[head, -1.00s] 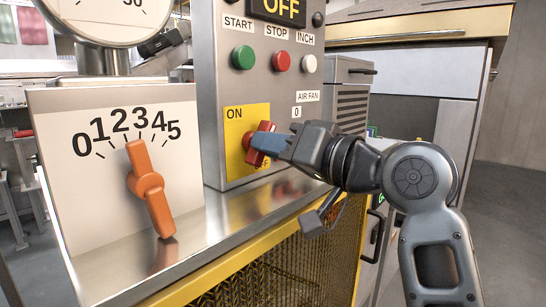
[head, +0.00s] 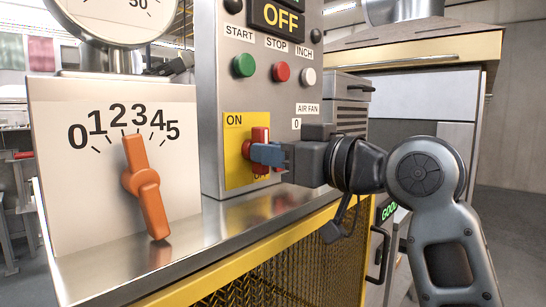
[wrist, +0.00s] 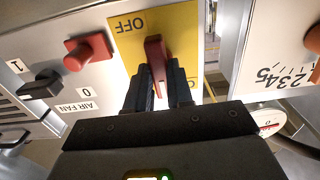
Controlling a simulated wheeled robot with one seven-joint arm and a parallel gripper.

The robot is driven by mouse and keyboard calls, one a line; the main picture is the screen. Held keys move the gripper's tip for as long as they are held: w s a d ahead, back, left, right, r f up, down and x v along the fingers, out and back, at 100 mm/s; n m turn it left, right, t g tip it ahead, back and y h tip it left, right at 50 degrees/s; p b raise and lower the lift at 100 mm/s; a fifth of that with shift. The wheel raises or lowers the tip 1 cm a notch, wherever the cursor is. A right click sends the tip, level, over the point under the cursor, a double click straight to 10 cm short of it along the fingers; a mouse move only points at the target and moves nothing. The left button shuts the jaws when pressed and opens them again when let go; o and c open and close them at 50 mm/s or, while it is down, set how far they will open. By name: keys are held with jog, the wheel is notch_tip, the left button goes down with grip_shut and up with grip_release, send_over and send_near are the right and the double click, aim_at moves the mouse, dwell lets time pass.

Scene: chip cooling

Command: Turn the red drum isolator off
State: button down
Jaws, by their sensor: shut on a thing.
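The red drum isolator handle (head: 261,136) is on a yellow plate (head: 234,150) marked ON at the top, with OFF partly hidden at the bottom. The handle looks close to upright in the head view. My gripper (head: 266,154) reaches in from the right, its blue fingers at the handle. In the wrist view the red handle (wrist: 156,52) stands between the dark fingers of my gripper (wrist: 158,85), which is shut on it. The word OFF appears upside down beside it there.
An orange pointer knob (head: 146,185) on a 0–5 dial stands at the left. Green (head: 243,65), red (head: 282,72) and white (head: 308,77) buttons sit above. The wrist view shows another red knob (wrist: 88,52) and a black air fan switch (wrist: 40,84). A metal ledge runs below.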

jog(key=shift+f, duration=0.1)
jog(key=c, duration=1)
grip_release()
jog(key=v, duration=0.7)
jog(key=shift+s+d, duration=0.25)
jog(key=shift+d, duration=0.1)
